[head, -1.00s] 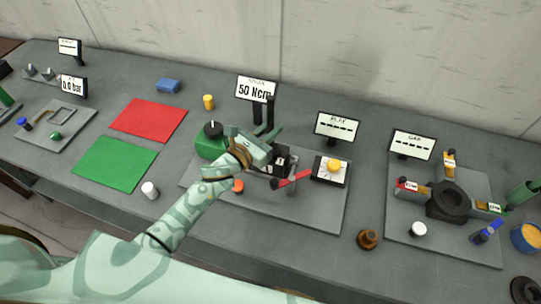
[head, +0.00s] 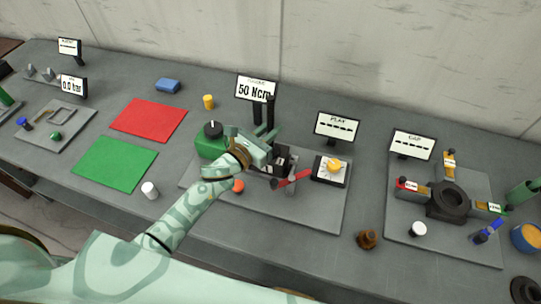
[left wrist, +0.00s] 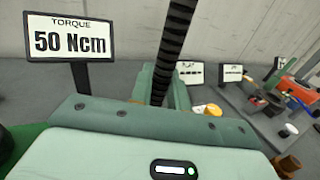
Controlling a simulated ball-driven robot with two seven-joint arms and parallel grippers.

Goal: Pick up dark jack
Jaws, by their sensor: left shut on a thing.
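The dark jack (left wrist: 176,45) shows in the left wrist view as a black ribbed screw rising upright between my fingers. In the head view its dark shaft (head: 270,112) stands just right of the torque sign's post. My left gripper (head: 270,153) is shut on it, over the grey plate with the green block. The gripper's fingers also show in the left wrist view (left wrist: 165,88). The jack's lower part is hidden by the gripper. My right gripper is not in view.
The torque sign (head: 256,89) reads 50 Ncm, close behind the gripper. A green block with a black knob (head: 212,143) stands left of it, and a red lever (head: 294,178) right. Red (head: 149,119) and green (head: 115,162) mats lie further left.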

